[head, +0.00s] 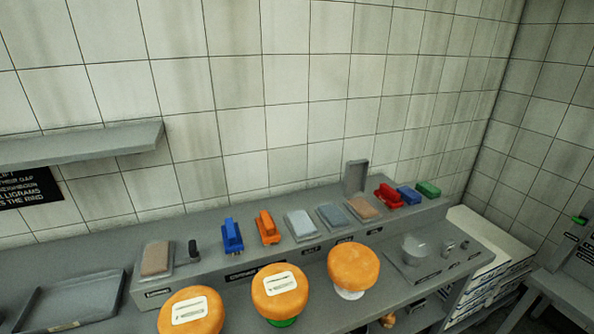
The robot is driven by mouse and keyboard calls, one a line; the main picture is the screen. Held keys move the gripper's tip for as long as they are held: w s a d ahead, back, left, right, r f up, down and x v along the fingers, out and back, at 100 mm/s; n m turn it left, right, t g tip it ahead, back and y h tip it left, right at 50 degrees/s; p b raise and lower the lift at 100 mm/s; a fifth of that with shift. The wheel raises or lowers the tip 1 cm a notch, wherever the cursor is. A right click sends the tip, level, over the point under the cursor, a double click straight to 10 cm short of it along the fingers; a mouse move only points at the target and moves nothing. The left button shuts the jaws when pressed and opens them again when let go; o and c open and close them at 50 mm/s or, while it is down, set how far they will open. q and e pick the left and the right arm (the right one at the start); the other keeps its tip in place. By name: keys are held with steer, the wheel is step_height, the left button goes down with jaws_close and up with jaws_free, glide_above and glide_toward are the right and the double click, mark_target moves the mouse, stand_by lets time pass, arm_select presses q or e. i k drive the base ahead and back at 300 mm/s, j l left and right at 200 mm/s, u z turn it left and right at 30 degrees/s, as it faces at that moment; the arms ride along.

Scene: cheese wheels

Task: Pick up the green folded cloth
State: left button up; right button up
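A small green block-like item (428,189) lies at the right end of the raised back shelf. It may be the green folded cloth, but it is too small to tell its folds. A blue item (408,196) and a red item (388,196) lie just left of it. Another small green thing (579,220) shows at the far right edge, and I cannot tell what it is. Neither of my grippers is in view.
Three orange cheese wheels (353,266) stand along the front of the grey counter (225,303). Blue (232,236) and orange (267,228) brush-like items and pale flat blocks (300,224) line the shelf. A tray (35,312) is at left; a metal pot (414,250) stands at right.

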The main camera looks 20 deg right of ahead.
mark_target(424, 187)
steer(key=z, duration=1.5)
